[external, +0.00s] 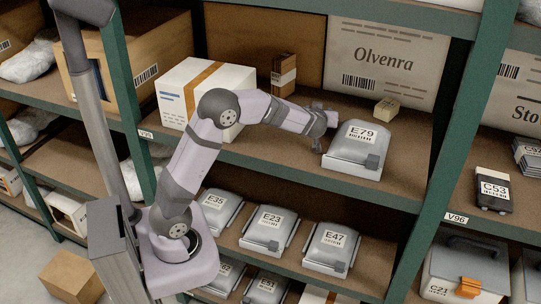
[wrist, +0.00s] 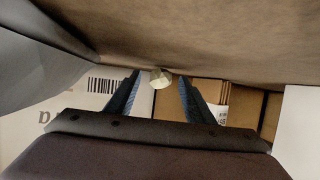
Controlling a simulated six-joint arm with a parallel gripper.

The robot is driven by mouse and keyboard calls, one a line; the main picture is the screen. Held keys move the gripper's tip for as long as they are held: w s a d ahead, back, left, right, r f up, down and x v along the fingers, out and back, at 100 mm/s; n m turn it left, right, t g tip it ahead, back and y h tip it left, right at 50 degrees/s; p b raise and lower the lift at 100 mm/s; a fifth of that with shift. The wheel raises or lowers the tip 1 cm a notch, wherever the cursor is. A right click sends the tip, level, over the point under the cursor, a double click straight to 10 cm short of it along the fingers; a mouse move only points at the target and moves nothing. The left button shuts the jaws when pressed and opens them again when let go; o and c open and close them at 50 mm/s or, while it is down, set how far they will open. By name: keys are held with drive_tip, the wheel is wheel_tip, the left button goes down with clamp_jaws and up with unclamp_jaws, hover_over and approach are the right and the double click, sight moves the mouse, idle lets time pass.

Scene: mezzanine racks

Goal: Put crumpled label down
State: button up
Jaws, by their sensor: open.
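The crumpled label (wrist: 161,79) is a small pale wad in the wrist view, against the brown shelf board. It sits between the tips of my gripper's two blue-grey fingers (wrist: 159,86), which stand apart with a visible gap. I cannot tell whether either finger touches it. In the external view my gripper (external: 321,139) is low over the middle shelf, just left of the grey case marked E79 (external: 345,153). I cannot make out the label in that view.
The Olvenra carton (external: 385,63), a small tan box (external: 386,107) and a narrow brown box (external: 283,75) stand behind my gripper. A white box (external: 205,90) stands left. Several grey cases, including E23 (external: 268,232), line the shelf below. Bare shelf (external: 270,140) lies left of my gripper.

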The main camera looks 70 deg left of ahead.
drive_tip(key=b+v, duration=0.3)
drive_tip(key=v, duration=0.1)
drive_tip(key=shift+s+d+f, duration=0.1)
drive_tip(key=shift+d+f, duration=0.05)
drive_tip(key=shift+d, duration=0.1)
drive_tip(key=shift+b+v, duration=0.75)
drive_tip(key=shift+v, duration=0.45)
drive_tip(key=shift+o, duration=0.7)
drive_tip(key=shift+w+a+r+p, duration=0.4)
drive_tip(key=shift+a+p, duration=0.2)
drive_tip(key=shift+p, duration=0.35)
drive_tip(key=shift+w+a+r+p, duration=0.3)
drive_tip(key=shift+w+a+p, duration=0.25)
drive_tip(key=shift+p, duration=0.4)
drive_tip(key=shift+w+a+r+p, duration=0.35)
drive_tip(key=shift+a+p, duration=0.35)
drive_tip(key=shift+p, duration=0.25)
